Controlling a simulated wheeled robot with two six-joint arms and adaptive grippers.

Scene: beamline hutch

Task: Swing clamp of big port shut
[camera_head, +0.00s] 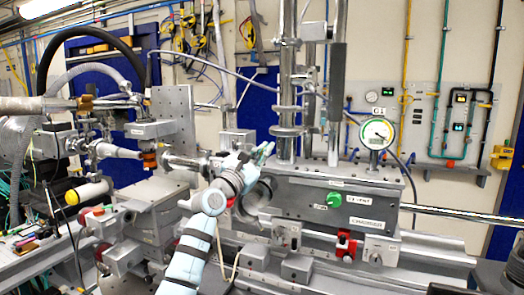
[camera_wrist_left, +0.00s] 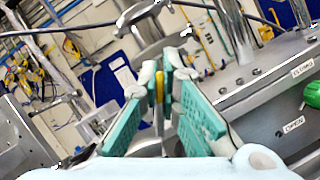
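The big port appears to be the round metal ring (camera_head: 258,196) at the left end of the grey chamber (camera_head: 320,196). My left gripper (camera_head: 264,152), with green pads, is above this ring, close to the chamber's upper left corner. In the left wrist view its fingertips (camera_wrist_left: 160,84) are close together, with a thin yellow strip (camera_wrist_left: 159,90) showing between them. I cannot tell whether this strip is held or lies behind. The clamp cannot be made out clearly; my gripper and wrist cover part of the port. My right gripper does not show.
A metal pipe assembly (camera_head: 185,162) and upright plate (camera_head: 174,125) stand left of the port. Vertical posts (camera_head: 288,80) and a round gauge (camera_head: 377,134) rise from the chamber. A red clamp part (camera_head: 346,244) sits below it. A rail (camera_head: 465,214) runs right.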

